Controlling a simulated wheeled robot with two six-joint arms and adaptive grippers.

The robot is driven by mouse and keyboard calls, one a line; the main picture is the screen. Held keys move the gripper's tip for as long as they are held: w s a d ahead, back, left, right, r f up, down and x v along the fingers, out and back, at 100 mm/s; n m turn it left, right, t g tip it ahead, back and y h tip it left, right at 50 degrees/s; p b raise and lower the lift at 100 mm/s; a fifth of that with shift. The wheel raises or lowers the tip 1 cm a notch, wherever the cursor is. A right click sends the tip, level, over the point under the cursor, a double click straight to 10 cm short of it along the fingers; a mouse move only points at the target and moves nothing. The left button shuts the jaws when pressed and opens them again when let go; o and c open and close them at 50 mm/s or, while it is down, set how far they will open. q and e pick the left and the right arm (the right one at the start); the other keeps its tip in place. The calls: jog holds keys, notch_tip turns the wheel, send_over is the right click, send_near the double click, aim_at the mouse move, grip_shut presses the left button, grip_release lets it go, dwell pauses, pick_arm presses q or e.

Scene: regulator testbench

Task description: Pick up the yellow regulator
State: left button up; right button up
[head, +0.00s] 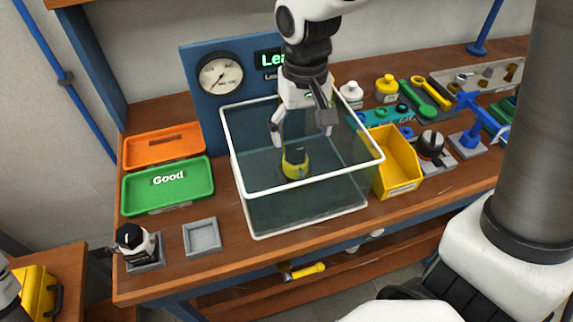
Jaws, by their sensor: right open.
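My right gripper (301,130) hangs over the tank, pointing down. The exact gap between the fingertips and the regulator is hard to tell. My left gripper is not in view.
A gauge panel (208,100) stands behind the tank. Orange (163,148) and green "Good" trays (168,184) lie left. A black-and-white regulator (131,238) sits near an empty square holder (202,237). A yellow bin (398,165) and tools crowd the right.

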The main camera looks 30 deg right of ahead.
aim_at(297, 152)
jog(key=f, duration=0.2)
jog(key=w+f, duration=0.1)
jog(key=shift+w+f, duration=0.15)
jog(key=shift+f, duration=0.25)
jog(key=f, duration=0.4)
jog(key=shift+s+a+f, duration=0.2)
jog(key=shift+s+f, duration=0.1)
jog(key=shift+f, duration=0.05)
jog(key=shift+w+f, duration=0.2)
jog(key=shift+w, duration=0.05)
jog(key=shift+s+r, duration=0.1)
jog(key=shift+s, duration=0.1)
grip_shut()
